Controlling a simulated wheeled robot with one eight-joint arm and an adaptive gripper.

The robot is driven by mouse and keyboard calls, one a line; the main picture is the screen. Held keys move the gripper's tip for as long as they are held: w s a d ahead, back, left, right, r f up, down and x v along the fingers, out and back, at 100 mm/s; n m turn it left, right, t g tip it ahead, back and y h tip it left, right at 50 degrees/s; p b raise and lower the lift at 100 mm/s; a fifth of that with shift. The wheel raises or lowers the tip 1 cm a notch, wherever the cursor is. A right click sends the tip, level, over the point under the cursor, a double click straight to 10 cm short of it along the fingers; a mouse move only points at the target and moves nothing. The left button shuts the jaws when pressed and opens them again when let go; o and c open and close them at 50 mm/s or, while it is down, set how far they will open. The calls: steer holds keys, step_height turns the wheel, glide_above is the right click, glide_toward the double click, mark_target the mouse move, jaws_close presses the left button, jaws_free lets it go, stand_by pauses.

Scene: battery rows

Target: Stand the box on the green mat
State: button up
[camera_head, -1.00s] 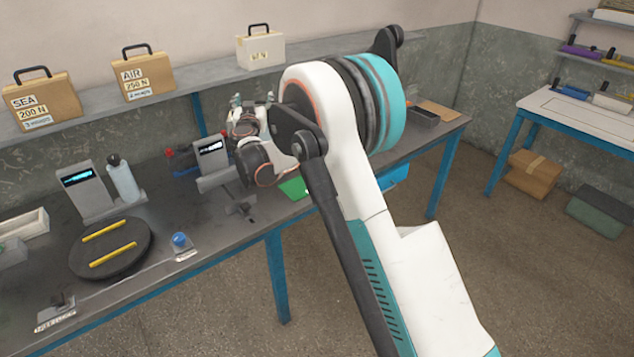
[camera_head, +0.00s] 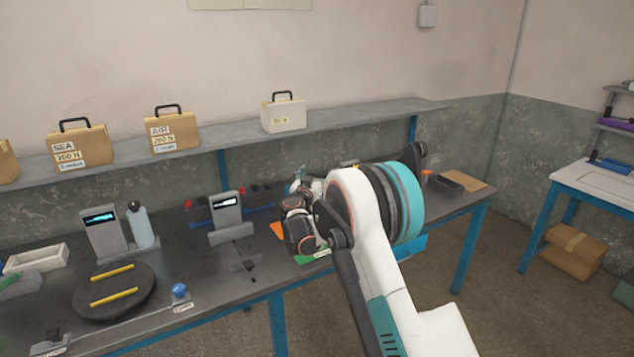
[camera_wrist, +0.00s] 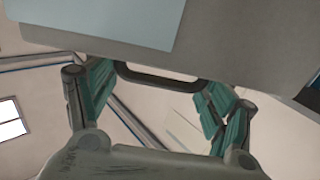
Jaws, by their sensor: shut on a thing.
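In the wrist view a grey-beige box (camera_wrist: 225,35) with a pale blue patch fills the top, close to the camera. Its dark handle (camera_wrist: 160,80) lies between the green-padded fingers of my gripper (camera_wrist: 158,100), which is shut on the box. In the head view my wrist (camera_head: 300,222) is over the bench; the fingers and held box are hidden or too small to tell. The green mat (camera_head: 312,256) shows only as a strip at the bench's front edge, partly covered by my arm. I cannot tell how far the box is above it.
Handled cases stand on the shelf: SEA (camera_head: 80,145), AIR (camera_head: 172,130) and a cream one (camera_head: 283,113). An orange patch (camera_head: 278,230) lies beside the green mat. A display stand (camera_head: 227,215), a bottle (camera_head: 140,225) and a round black plate (camera_head: 113,290) stand left on the bench.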

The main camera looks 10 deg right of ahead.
step_height(320, 180, down, 15)
steer(key=b, duration=0.3)
steer(key=shift+r+b, duration=0.1)
steer(key=shift+b, duration=0.2)
steer(key=o, duration=2.1)
